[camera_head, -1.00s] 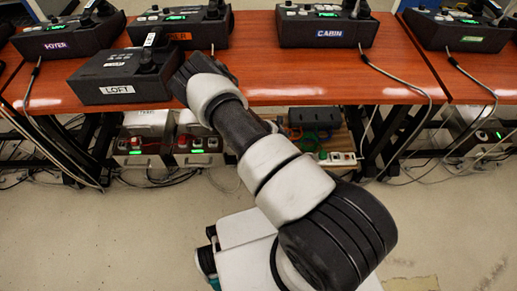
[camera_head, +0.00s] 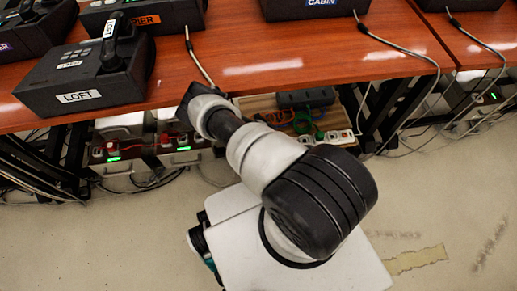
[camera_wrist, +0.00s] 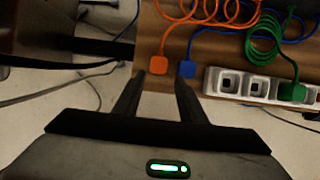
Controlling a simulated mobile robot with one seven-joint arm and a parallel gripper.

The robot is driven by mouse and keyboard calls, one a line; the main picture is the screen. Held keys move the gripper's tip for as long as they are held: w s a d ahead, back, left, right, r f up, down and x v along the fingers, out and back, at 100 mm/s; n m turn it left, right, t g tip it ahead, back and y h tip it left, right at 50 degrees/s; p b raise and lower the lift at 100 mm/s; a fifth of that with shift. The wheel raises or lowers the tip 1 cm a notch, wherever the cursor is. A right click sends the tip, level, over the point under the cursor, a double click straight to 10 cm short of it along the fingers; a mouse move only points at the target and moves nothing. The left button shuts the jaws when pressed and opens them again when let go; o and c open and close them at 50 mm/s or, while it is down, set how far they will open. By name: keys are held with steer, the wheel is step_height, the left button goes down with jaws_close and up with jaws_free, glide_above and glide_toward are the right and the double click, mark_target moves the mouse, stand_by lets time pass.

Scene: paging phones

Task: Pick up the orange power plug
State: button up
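The orange power plug (camera_wrist: 158,66) lies at the front edge of a wooden shelf in the wrist view, on the end of a coiled orange cord (camera_wrist: 205,10). A blue plug (camera_wrist: 187,69) lies just right of it. A green plug (camera_wrist: 292,92) sits in the white power strip (camera_wrist: 232,84). My gripper (camera_wrist: 158,84) is open and empty, its two fingertips just short of the orange and blue plugs. In the head view the gripper is hidden behind my own arm; orange cord (camera_head: 276,117) shows beyond it.
The wooden table (camera_head: 262,68) stands above the low shelf (camera_head: 240,102), its front edge close over my arm. The LOFT phone (camera_head: 85,75) is on the table at left. Hanging phone cables (camera_head: 415,95) and table legs are to the right.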

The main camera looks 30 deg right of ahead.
steer(key=b+x, duration=0.3)
steer(key=x, duration=0.4)
steer(key=shift+w+f, duration=0.25)
steer(key=shift+w, duration=0.05)
steer(key=c, duration=0.8)
steer(key=shift+a+r, duration=0.1)
steer(key=shift+r, duration=0.1)
